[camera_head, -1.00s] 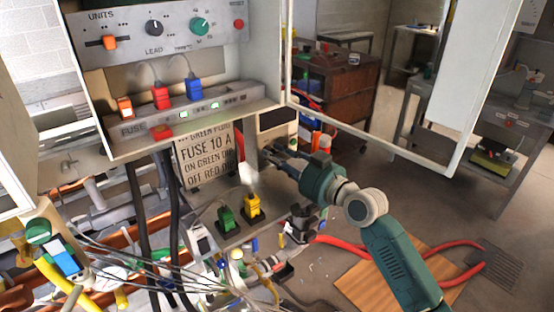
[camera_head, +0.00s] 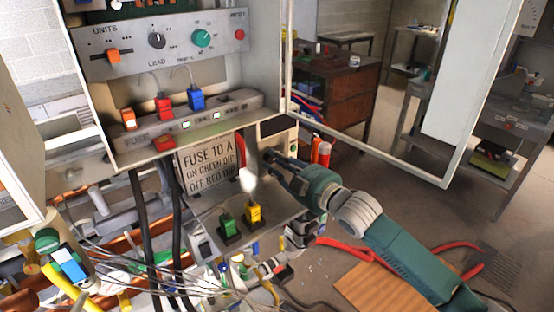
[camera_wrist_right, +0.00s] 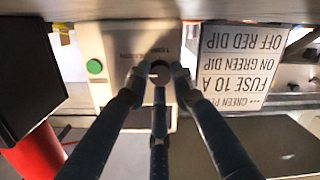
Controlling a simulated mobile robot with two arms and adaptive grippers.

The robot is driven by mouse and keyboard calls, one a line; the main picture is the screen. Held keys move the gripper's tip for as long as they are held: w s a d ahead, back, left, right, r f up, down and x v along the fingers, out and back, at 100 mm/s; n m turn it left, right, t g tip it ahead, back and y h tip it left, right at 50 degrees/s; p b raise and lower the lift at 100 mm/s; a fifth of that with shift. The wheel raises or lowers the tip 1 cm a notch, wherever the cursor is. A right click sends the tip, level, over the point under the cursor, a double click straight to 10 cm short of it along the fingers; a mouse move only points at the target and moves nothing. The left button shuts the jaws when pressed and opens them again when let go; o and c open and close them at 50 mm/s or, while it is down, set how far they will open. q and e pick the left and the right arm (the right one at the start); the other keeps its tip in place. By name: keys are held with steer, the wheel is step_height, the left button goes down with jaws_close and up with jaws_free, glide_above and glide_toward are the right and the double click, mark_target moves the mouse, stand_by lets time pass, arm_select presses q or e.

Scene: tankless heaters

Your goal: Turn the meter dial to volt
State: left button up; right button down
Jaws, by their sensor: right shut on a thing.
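The meter is a cream box (camera_head: 290,140) with a dark screen, below the right corner of the open cabinet. In the right wrist view its pale face (camera_wrist_right: 112,45) shows upside down, with a green button to the left of a dark round dial (camera_wrist_right: 159,72). My right gripper (camera_head: 267,160) reaches the meter's front from the lower right. In the wrist view its dark fingers (camera_wrist_right: 158,82) close around the dial, which is partly hidden between the fingertips. The dial's marks are too small to read. My left gripper is not in view.
A fuse sign (camera_head: 208,165) hangs just left of the meter. The cabinet (camera_head: 92,140) with knobs and coloured plugs is above. A green plug (camera_head: 228,224) and a yellow plug (camera_head: 253,212) stand below. The white-framed door (camera_head: 375,155) stands open at right. Loose wires fill the lower left.

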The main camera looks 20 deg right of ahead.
steer(key=n+p, duration=0.1)
steer(key=n, duration=0.2)
steer(key=shift+r, duration=0.2)
steer(key=shift+a+f+n+t+h, duration=0.1)
steer(key=shift+n+t+h, duration=0.3)
steer(key=shift+n, duration=1.2)
steer(key=c, duration=1.5)
jaws_free()
steer(key=shift+f, duration=0.1)
steer(key=shift+s, duration=0.1)
